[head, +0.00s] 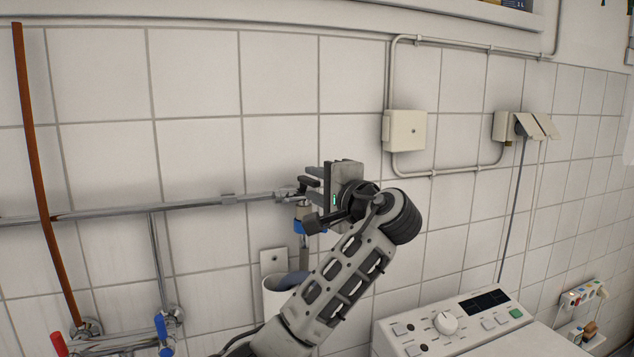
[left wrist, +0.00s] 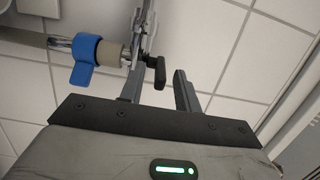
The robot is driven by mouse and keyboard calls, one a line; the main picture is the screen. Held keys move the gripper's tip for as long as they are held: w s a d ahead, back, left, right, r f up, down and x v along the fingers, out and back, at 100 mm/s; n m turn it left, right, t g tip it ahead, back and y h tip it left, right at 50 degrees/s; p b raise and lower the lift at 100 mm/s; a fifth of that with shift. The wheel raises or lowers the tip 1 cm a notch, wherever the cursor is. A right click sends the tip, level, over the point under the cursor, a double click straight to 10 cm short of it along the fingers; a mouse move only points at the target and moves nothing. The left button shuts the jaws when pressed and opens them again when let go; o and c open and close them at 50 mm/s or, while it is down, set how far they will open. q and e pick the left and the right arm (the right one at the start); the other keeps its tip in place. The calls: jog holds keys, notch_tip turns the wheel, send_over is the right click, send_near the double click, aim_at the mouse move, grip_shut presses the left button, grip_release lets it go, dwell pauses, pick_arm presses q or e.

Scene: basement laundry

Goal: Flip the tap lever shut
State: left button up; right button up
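The chrome tap (left wrist: 147,30) is at the right end of the wall pipe. In the head view my left gripper and its wrist hide most of it. In the left wrist view a dark lever end (left wrist: 155,72) reaches between my fingers. My left gripper (head: 308,190) is open at the tap, its fingers apart on either side of that lever end (left wrist: 158,85). I cannot tell whether a finger touches it. A blue band (head: 299,226) hangs below the tap; it also shows in the left wrist view (left wrist: 83,62). My right gripper is not in view.
A chrome pipe (head: 190,204) runs along the tiled wall. A red handle (head: 59,345) and a blue handle (head: 163,330) are at lower left. A white holder (head: 276,300) is below the tap. A white machine (head: 455,318) stands at lower right.

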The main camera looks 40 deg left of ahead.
pick_arm(q)
grip_shut()
jog(key=shift+t, duration=0.3)
jog(key=shift+s+a+m+t+h, duration=0.1)
jog(key=shift+s+m+t+h, duration=0.25)
jog(key=shift+m+t, duration=0.4)
jog(key=shift+s+a+m+t+h, duration=0.15)
jog(key=shift+m+t+h, duration=0.35)
jog(key=shift+t, duration=0.35)
jog(key=shift+d, duration=0.1)
grip_release()
